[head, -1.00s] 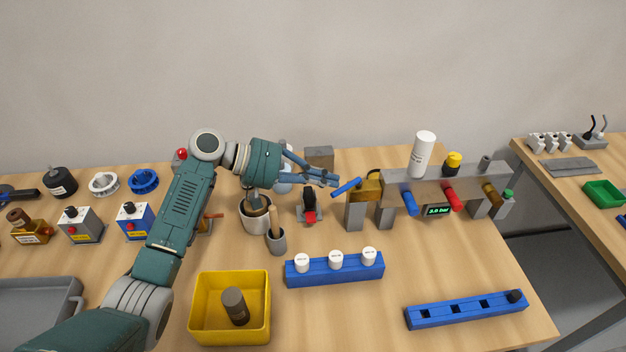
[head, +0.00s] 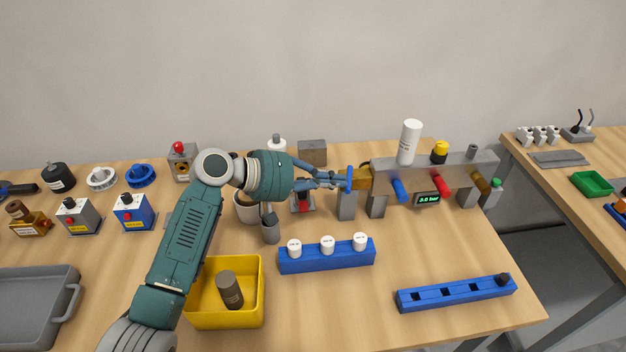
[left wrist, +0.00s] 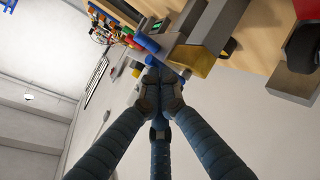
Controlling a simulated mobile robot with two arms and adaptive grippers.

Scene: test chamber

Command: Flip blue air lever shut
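The blue lever (head: 350,179) sits on a brass valve body (head: 363,180) at the left end of the grey manifold (head: 430,172). It stands crosswise to the manifold's length, near upright in the head view. My left gripper (head: 338,183) is just left of the lever, its fingertips at or very near it. In the left wrist view the fingers (left wrist: 160,86) are drawn together with nothing clearly held between them. The brass body (left wrist: 190,60) is just beyond the tips; the lever is partly hidden there. My right gripper is not in view.
The manifold also carries a blue handle (head: 400,190), a red handle (head: 443,185), a white bottle (head: 409,143) and a green display (head: 427,198). A blue rack (head: 325,258) with white-capped items and a yellow bin (head: 256,320) stand in front.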

